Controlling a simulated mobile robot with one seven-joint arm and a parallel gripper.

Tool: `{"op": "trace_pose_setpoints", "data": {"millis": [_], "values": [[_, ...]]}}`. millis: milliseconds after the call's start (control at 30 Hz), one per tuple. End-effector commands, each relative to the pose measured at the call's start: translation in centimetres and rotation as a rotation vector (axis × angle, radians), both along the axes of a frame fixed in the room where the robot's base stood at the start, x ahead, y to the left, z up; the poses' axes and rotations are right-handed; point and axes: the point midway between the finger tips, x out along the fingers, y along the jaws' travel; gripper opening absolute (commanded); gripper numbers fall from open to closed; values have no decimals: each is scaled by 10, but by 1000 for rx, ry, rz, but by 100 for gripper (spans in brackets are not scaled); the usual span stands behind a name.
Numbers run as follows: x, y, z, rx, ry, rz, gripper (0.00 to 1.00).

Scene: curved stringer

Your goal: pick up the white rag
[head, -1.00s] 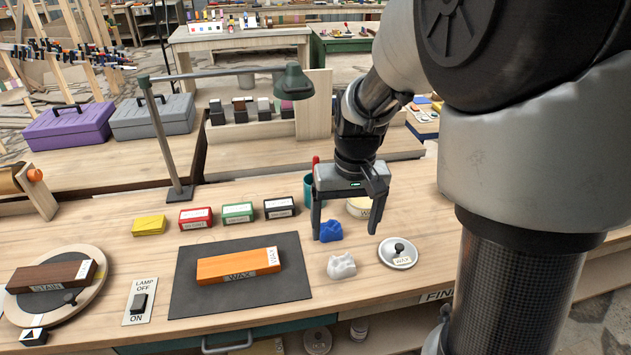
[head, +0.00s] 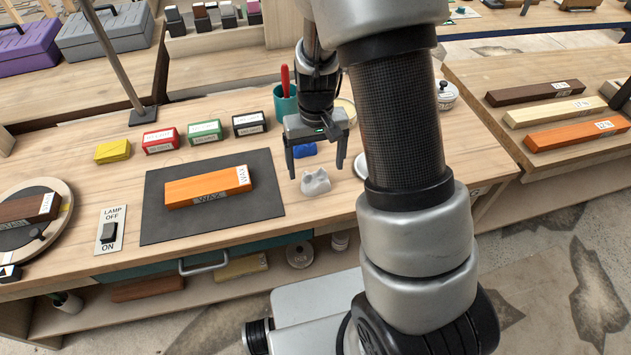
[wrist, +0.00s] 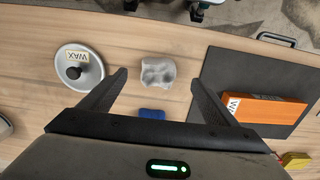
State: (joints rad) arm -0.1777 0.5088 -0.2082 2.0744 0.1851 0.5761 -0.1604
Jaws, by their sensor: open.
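The white rag (head: 315,182) is a small crumpled greyish-white lump on the wooden bench, right of the dark mat. It also shows in the wrist view (wrist: 157,73), ahead of the fingertips and roughly centred between them. My gripper (head: 316,176) is open and empty, fingers pointing down, above the bench by the rag. In the wrist view its two fingers (wrist: 158,78) are spread wide on either side. Nothing is seen touching the rag. A blue rag (head: 305,150) lies just behind the white one, partly hidden by my gripper.
An orange wax block (head: 208,186) lies on the dark mat (head: 165,222). A round wax lid (wrist: 77,68) sits beside the rag. A teal cup (head: 285,103) stands behind my gripper.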

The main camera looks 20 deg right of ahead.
Motion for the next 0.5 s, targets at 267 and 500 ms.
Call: {"op": "trace_pose_setpoints", "data": {"millis": [267, 500], "values": [[2, 0, -22, 0, 0, 0, 83], [12, -1, -57, 0, 3, -1, 83]]}}
